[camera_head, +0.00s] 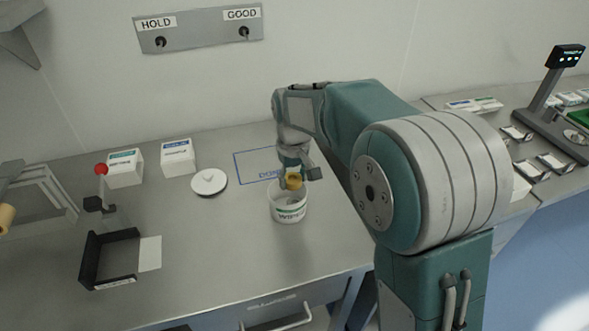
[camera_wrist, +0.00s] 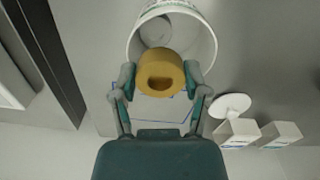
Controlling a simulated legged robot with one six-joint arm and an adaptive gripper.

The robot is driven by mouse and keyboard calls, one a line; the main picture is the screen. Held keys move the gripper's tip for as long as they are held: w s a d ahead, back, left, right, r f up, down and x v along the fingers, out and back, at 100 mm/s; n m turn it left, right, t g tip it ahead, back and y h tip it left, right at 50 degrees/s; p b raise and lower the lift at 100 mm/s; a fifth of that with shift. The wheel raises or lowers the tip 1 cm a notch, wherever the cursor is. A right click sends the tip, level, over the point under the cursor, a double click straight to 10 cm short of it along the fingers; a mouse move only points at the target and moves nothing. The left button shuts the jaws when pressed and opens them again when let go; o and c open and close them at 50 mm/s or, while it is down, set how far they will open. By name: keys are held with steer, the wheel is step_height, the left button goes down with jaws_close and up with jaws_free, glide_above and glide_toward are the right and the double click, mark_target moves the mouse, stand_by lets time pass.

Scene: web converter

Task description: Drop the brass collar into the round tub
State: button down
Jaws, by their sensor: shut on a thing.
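The brass collar (camera_head: 293,181) is a thick yellow ring, held in my gripper (camera_head: 292,172) just above the round tub. In the wrist view the collar (camera_wrist: 161,75) sits between the two fingers of my gripper (camera_wrist: 160,80), which are shut on it. The white round tub (camera_head: 289,210) stands open on the counter with printing on its side. In the wrist view the tub (camera_wrist: 207,42) lies behind the collar, and its rim surrounds much of it. Something round and pale shows inside the tub, partly hidden by the collar.
A white round lid (camera_head: 209,182) lies left of the tub, with two white boxes (camera_head: 177,157) behind it. A black fixture (camera_head: 108,262) with a red-knobbed lever (camera_head: 100,170) stands at the left. A blue outline (camera_head: 245,166) marks the counter behind the tub.

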steer(key=shift+f, duration=0.5)
steer(key=shift+d+f, duration=0.45)
steer(key=shift+c, duration=1.3)
jaws_free()
steer(key=shift+a, duration=0.15)
steer(key=shift+o, duration=1.3)
steer(key=shift+a, duration=0.15)
